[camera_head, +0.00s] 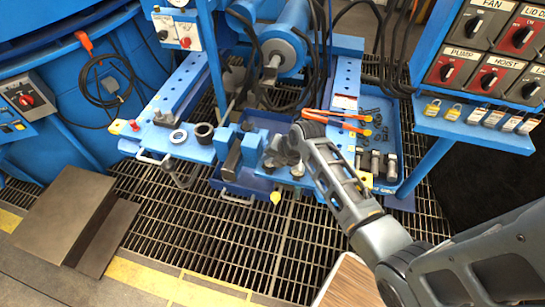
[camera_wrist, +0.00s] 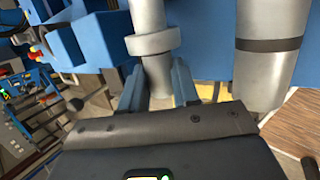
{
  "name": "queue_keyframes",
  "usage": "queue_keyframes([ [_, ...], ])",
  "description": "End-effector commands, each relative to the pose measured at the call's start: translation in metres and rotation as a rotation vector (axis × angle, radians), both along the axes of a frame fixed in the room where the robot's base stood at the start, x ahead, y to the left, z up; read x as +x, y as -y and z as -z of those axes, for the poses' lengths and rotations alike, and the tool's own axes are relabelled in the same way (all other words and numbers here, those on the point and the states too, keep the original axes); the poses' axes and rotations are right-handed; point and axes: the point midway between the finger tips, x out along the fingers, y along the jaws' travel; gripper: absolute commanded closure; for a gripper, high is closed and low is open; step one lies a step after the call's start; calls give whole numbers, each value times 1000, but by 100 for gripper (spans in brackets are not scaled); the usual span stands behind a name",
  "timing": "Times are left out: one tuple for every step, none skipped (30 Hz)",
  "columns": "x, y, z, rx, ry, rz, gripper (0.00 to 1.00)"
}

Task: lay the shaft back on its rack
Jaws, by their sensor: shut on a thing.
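My gripper (camera_wrist: 158,72) shows in the wrist view with its two blue fingers closed on either side of a grey metal shaft (camera_wrist: 153,42). The shaft has a wider collar just past the fingertips and runs out of the top of the picture. In the head view, my gripper (camera_head: 284,155) is above the front of the blue bench, where grey metal parts show beside it. The shaft is mostly hidden there by my arm. Blue upright blocks (camera_head: 251,147) stand just left of my gripper. I cannot tell for certain which part is the rack.
Two rings (camera_head: 204,131) lie on the bench to the left. A blue tray (camera_head: 391,125) on the right holds small parts, with orange-handled tools (camera_head: 335,118) beside my arm. Floor grating (camera_head: 200,225) is open in front.

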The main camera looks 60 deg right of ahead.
Motion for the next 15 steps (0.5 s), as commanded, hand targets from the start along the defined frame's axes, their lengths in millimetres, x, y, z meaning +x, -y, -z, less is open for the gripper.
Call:
queue_keyframes([
  [1, 0, -1, 0, 3, -1, 100],
  [1, 0, -1, 0, 3, -1, 100],
  [1, -1, -1, 0, 3, -1, 100],
  [1, -1, 0, 0, 3, -1, 100],
  [1, -1, 1, 0, 3, -1, 100],
  [1, -1, 1, 0, 3, -1, 100],
  [1, -1, 2, 1, 2, -2, 100],
  [1, -1, 3, 1, 2, -2, 100],
  [1, -1, 4, 1, 2, -2, 100],
  [1, -1, 5, 1, 2, -2, 100],
  [1, -1, 6, 1, 0, -2, 100],
  [0, -1, 7, 1, 0, -2, 100],
  [0, -1, 8, 2, -1, -2, 100],
  [0, -1, 9, 2, -1, -2, 100],
  [0, -2, 11, 3, -2, -3, 100],
])
